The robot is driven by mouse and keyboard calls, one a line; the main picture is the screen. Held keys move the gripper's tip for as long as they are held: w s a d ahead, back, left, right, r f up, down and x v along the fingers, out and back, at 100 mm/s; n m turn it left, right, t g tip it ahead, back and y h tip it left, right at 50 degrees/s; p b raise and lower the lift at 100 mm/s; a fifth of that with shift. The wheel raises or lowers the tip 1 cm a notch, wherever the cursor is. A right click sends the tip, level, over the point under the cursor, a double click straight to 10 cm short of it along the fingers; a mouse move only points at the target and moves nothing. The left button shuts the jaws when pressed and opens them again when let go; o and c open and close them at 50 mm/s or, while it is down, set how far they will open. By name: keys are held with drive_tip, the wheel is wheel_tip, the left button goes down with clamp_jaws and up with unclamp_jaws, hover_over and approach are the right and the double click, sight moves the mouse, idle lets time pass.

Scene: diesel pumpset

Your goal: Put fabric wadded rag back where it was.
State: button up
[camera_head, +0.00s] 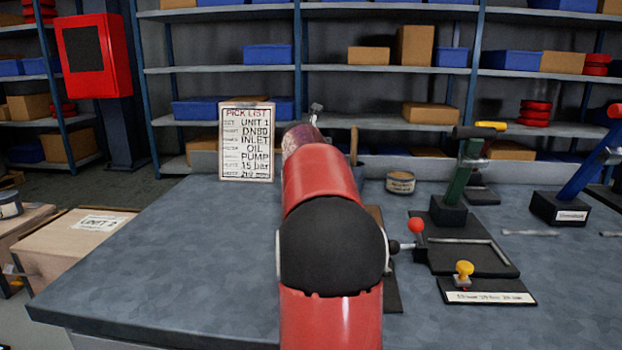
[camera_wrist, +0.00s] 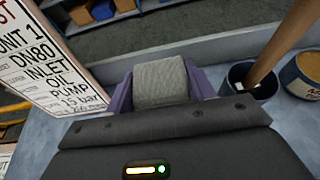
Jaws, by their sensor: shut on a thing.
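The wadded rag, a pale grey woven block (camera_wrist: 160,80), sits between the two purple fingers of my gripper (camera_wrist: 160,88) in the wrist view. The fingers are shut on it from both sides. The rag appears in front of the pick list board and the dark cup, with the bench's back edge beyond it. I cannot tell whether it touches the bench. In the head view my red arm reaches over the bench (camera_head: 180,240) and hides most of the gripper and the rag.
The pick list board (camera_head: 246,140) stands left of my arm. A dark cup (camera_wrist: 238,82) with a wooden handle and a tin (camera_head: 400,182) are on the right. Lever stands (camera_head: 455,195) and a black plate with a yellow knob (camera_head: 464,272) lie further right. The left bench is clear.

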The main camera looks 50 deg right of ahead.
drive_tip(key=shift+f+b, duration=0.4)
drive_tip(key=shift+f, duration=3.15)
drive_tip(key=shift+f, duration=0.15)
drive_tip(key=o, duration=1)
